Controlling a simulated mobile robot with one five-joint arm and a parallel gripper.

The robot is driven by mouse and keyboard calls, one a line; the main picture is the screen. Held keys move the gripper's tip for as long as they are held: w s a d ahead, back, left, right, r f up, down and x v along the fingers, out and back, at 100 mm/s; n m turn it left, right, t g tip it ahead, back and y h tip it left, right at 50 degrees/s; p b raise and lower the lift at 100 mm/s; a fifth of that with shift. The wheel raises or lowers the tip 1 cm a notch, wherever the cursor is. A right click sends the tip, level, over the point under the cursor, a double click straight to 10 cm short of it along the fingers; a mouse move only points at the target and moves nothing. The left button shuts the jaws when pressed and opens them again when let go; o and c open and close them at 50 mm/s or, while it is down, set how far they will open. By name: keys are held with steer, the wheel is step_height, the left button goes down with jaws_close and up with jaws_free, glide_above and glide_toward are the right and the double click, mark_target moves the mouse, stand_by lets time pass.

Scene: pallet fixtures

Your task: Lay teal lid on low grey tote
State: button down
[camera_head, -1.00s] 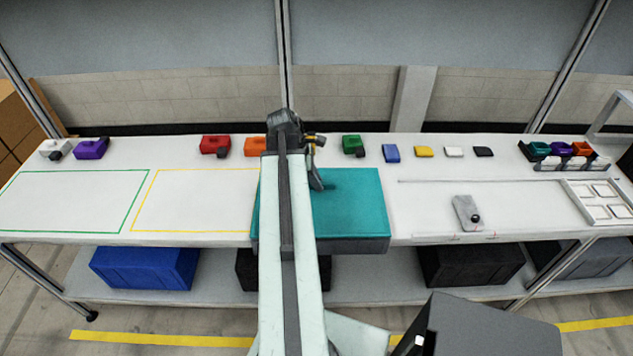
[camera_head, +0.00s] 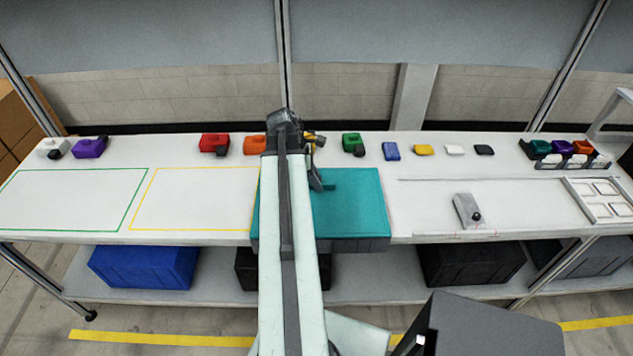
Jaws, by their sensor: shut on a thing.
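The teal lid (camera_head: 352,208) is a flat slab at the middle of the white table, at its front edge. A raised teal grip (camera_head: 328,186) stands on its top. My gripper (camera_head: 318,184) is at this grip, shut on the lid; my arm hides part of the fingers and the lid's middle. The lid looks level. A dark greyish band shows under the lid's front edge, which may be the low grey tote (camera_head: 352,246); the lid hides the rest of it. I cannot tell whether lid and tote touch.
Coloured blocks line the table's back, including a green one (camera_head: 352,144) behind the lid. A grey piece (camera_head: 467,210) lies to the right, with a white tray (camera_head: 600,197) beyond. The yellow outlined area (camera_head: 195,168) at left is empty.

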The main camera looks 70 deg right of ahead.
steer(key=shift+f, duration=0.3)
steer(key=c, duration=1.3)
jaws_free()
steer(key=shift+o, duration=0.2)
steer(key=p+v, duration=0.7)
steer(key=v, duration=0.1)
steer(key=shift+f, duration=0.1)
